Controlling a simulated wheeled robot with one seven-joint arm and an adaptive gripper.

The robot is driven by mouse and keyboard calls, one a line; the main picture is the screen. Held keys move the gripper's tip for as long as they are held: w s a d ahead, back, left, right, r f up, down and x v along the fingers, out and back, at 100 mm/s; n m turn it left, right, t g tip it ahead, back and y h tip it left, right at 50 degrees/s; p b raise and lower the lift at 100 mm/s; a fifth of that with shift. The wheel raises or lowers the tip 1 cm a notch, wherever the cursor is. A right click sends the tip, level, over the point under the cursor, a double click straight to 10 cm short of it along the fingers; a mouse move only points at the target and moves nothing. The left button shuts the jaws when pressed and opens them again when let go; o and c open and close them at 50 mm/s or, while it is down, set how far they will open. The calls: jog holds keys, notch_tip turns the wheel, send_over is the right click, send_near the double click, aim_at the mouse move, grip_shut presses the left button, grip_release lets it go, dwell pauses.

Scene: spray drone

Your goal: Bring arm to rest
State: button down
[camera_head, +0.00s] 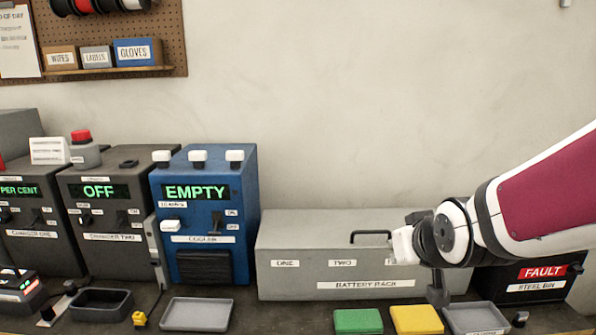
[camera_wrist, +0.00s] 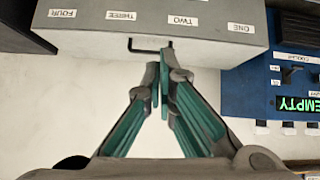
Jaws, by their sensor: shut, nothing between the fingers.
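My gripper (camera_wrist: 164,85) shows in the wrist view with its green-padded fingers closed together and nothing between them. In that view the fingertips lie in front of the grey battery rack (camera_wrist: 110,28) and overlap its dark handle (camera_wrist: 139,48); I cannot tell whether they touch it. In the head view my arm (camera_head: 545,195) reaches in from the right, and its wrist is in front of the right part of the battery rack (camera_head: 300,240). The rack's lid is shut, and its right-hand labels are hidden behind my wrist. The fingers are mostly hidden in the head view.
A blue cooler (camera_head: 205,185) reading EMPTY stands left of the rack, beside charger two (camera_head: 95,190) reading OFF. A grey tray (camera_head: 197,314), a green pad (camera_head: 358,321), a yellow pad (camera_head: 416,319) and another tray (camera_head: 475,318) line the front.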

jog(key=s+r+g, duration=0.2)
jog(key=s, duration=0.8)
jog(key=s+r+g, duration=0.2)
jog(key=s, duration=0.9)
jog(key=shift+d+r+m, duration=0.15)
jog(key=shift+r+m, duration=0.15)
jog(key=shift+m, duration=0.1)
jog(key=shift+s, duration=0.1)
